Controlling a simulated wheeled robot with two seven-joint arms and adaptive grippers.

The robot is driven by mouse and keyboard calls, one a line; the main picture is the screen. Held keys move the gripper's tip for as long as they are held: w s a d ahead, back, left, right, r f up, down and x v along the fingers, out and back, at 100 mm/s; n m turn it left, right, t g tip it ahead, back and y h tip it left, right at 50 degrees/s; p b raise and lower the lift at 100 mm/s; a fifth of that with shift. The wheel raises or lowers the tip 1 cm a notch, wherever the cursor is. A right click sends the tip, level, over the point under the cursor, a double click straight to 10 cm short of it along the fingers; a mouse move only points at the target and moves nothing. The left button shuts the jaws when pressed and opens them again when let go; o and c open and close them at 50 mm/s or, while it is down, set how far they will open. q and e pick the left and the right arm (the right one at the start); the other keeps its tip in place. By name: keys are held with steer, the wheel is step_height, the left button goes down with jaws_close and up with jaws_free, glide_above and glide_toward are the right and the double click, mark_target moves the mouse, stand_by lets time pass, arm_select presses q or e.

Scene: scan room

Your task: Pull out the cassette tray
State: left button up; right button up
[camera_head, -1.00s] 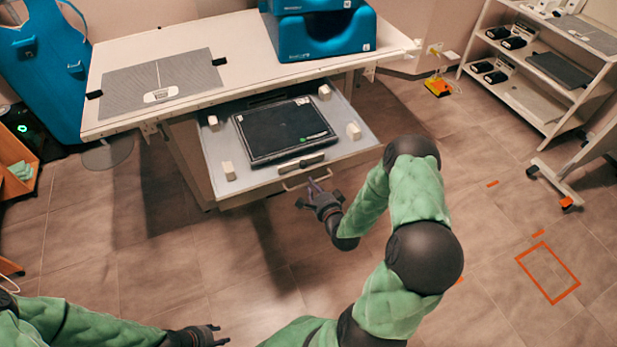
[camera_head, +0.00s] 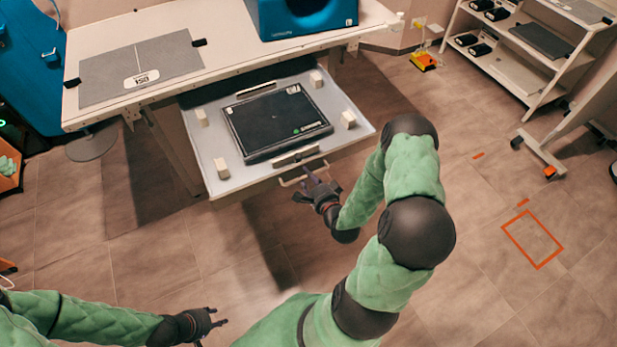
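The cassette tray (camera_head: 235,178) is a light grey drawer, pulled well out from under the white table. A black flat cassette (camera_head: 277,122) lies on it between small pale blocks. A thin handle bar (camera_head: 289,182) runs along its front edge. My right gripper (camera_head: 309,175) is at this handle; its fingertips are together on the bar and its knuckles stick out to both sides. The fingers hide part of the bar. My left gripper (camera_head: 218,317) is low in the view, far from the tray, with its fingers apart and empty.
The white table (camera_head: 225,60) carries a grey panel (camera_head: 140,73) and a blue device (camera_head: 305,14). A shelf cart (camera_head: 515,75) stands at the right. A yellow-orange item (camera_head: 424,62) lies near the wall. The floor before the tray is clear.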

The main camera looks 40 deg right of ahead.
stand_by(0.3)
steer(key=v, duration=1.2)
stand_by(0.4)
steer(key=w+a+f+n+g+y, duration=0.5)
steer(key=a+f+n+g+y, duration=0.1)
steer(key=a+f+n, duration=0.4)
steer(key=s+a+f+n+g+y, duration=0.1)
steer(key=s+a+f+n+g, duration=0.2)
steer(key=a, duration=0.4)
steer(key=s+a+f+n+g, duration=0.3)
steer(key=s+a+n+g, duration=0.1)
steer(key=a, duration=0.4)
steer(key=shift+f+n+g+y, duration=0.25)
steer(key=shift+n+g+y, duration=0.25)
steer(key=shift+g, duration=0.4)
